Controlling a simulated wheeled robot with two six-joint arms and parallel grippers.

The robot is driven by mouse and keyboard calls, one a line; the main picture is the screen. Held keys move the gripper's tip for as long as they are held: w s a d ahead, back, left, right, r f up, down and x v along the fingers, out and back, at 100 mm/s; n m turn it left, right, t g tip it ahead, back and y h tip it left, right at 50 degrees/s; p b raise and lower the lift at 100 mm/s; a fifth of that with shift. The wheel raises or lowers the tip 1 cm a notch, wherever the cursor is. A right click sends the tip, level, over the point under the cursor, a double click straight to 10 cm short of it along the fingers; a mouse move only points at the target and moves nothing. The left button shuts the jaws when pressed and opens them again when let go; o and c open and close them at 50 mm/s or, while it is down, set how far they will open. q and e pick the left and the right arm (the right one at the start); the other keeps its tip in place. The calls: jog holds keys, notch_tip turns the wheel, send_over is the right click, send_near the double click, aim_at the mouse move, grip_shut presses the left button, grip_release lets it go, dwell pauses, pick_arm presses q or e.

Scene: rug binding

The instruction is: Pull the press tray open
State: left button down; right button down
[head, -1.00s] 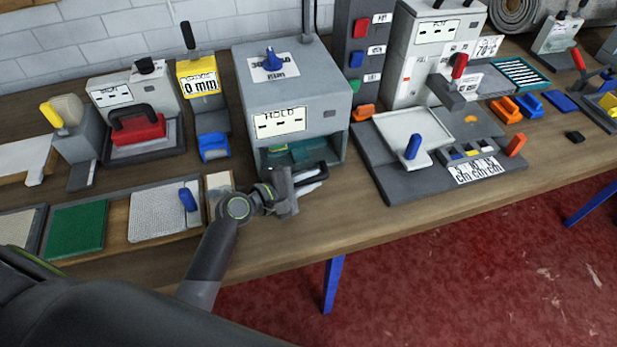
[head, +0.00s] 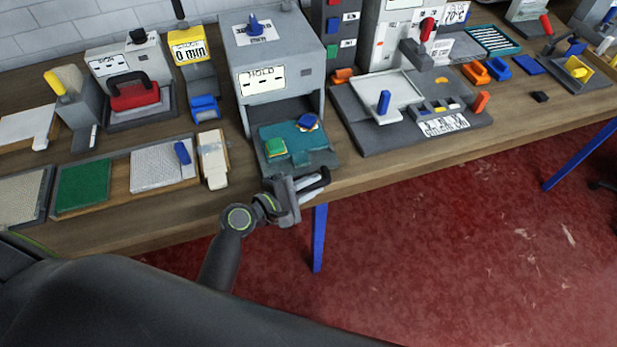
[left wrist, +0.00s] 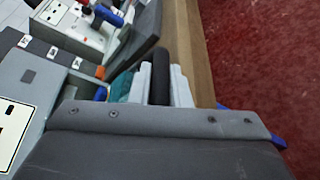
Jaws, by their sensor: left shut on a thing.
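The press (head: 268,70) is a grey box with a HOLD label on its front and a blue knob on top. Its tray (head: 325,158) sticks out of the front opening toward the table edge. On the tray's teal surface lie a green piece (head: 275,147) and a blue piece (head: 306,122) with some yellow. My left gripper (head: 312,186) is at the tray's front, shut on its dark handle (head: 325,176). In the left wrist view the dark handle bar (left wrist: 160,84) runs between the two pale fingers. My right gripper is not in view.
A small pale block (head: 213,160) lies left of the press, beside a board with a white textured mat (head: 160,165). A grey station (head: 420,140) with a white plate stands to the right. The table's front edge is close below the gripper, with red floor beyond.

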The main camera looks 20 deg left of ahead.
pick_arm(q)
jog(key=shift+s+d, duration=0.1)
jog(key=shift+s, duration=0.1)
jog(key=c, duration=1.4)
grip_release()
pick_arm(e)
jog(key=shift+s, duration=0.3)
pick_arm(q)
jog(key=shift+o, duration=0.2)
